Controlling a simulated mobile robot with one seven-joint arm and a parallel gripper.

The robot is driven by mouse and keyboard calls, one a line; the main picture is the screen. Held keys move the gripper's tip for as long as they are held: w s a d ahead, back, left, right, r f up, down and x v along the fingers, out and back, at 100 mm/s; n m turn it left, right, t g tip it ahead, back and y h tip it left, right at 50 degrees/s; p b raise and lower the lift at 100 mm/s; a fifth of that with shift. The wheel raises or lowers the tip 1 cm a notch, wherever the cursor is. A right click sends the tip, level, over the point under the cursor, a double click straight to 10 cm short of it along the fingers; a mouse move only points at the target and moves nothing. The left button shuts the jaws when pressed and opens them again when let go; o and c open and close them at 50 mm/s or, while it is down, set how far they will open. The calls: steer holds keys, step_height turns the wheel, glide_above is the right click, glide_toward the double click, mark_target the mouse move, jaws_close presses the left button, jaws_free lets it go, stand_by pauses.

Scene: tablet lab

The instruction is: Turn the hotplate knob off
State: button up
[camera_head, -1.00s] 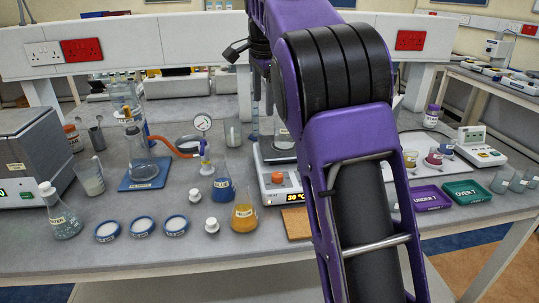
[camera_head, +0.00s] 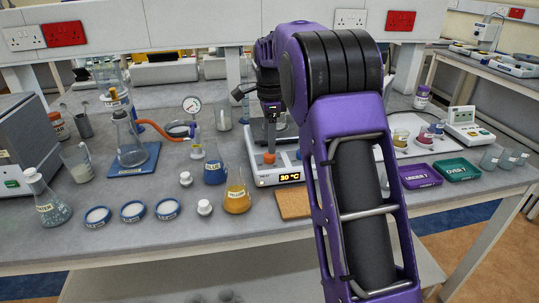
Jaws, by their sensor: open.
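The white hotplate (camera_head: 262,177) stands near the middle of the bench, and its front display (camera_head: 291,177) reads 30 °C. Its orange knob (camera_head: 269,158) sits at the front left of its top. My gripper (camera_head: 271,146) points down directly above the knob, with its tips close to it. The gripper is open and holds nothing that I can see. The tips are small and dark here, so I cannot tell whether they touch or straddle the knob. My purple arm hides the right part of the hotplate.
A flask of orange liquid (camera_head: 237,201) and a flask of blue liquid (camera_head: 215,172) stand just left of the hotplate. A brown board (camera_head: 293,204) lies in front of it. Purple (camera_head: 419,176) and green (camera_head: 457,169) trays lie to the right.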

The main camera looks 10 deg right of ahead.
mark_target(269, 155)
steer(key=shift+w+f, duration=0.1)
steer(key=shift+f, duration=2.25)
jaws_close()
